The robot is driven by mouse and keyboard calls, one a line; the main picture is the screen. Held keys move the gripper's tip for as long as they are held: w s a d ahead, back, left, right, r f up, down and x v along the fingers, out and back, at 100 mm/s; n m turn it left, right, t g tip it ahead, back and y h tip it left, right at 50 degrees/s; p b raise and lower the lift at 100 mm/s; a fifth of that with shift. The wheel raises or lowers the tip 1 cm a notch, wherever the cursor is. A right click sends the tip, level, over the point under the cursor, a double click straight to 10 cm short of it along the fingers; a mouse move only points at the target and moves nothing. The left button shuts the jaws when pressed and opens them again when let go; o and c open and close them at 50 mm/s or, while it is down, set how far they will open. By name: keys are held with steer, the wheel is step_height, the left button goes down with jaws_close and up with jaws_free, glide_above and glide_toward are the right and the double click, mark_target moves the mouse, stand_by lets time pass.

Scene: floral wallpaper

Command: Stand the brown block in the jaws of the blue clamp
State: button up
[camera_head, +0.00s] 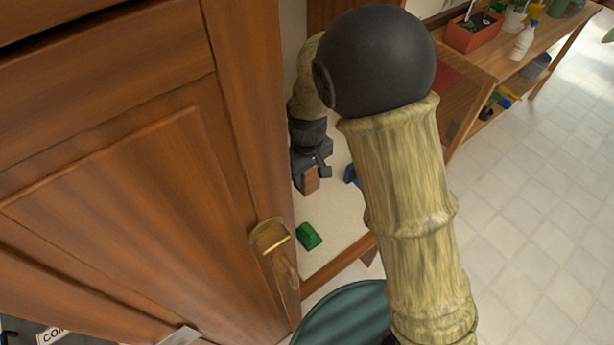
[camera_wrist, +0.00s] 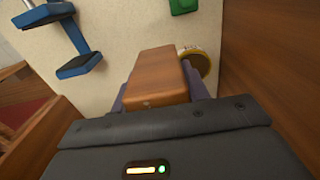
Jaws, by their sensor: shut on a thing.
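The brown block (camera_wrist: 157,77) is held between the fingers of my gripper (camera_wrist: 160,98), which is shut on it, in the wrist view. In the head view the block (camera_head: 310,179) hangs below my gripper (camera_head: 312,168), over the pale tabletop. The blue clamp (camera_wrist: 72,35) lies on the same top at the upper left of the wrist view, apart from the block, with its two dark-faced jaws spaced apart. In the head view only a small part of the clamp (camera_head: 350,175) shows beside my arm, which hides the rest.
A green block (camera_head: 308,236) lies near the front of the pale top (camera_head: 335,215). A round yellow-rimmed object (camera_wrist: 205,60) is beside the held block. A wooden cabinet (camera_head: 130,190) closes off the left. A shelf with plants (camera_head: 472,32) stands at the back right.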

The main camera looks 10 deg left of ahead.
stand_by(0.4)
steer(key=w+d+m+p, duration=0.3)
steer(key=w+d+p, duration=0.1)
steer(key=d, duration=0.4)
steer(key=w+d+m+p, duration=0.3)
steer(key=d+p, duration=0.1)
steer(key=d, duration=0.5)
steer(key=w+d+m+p, duration=0.4)
steer(key=d+p, duration=0.1)
steer(key=d, duration=0.3)
steer(key=shift+w+d, duration=0.3)
steer(key=shift+w, duration=0.05)
steer(key=shift+r, duration=0.1)
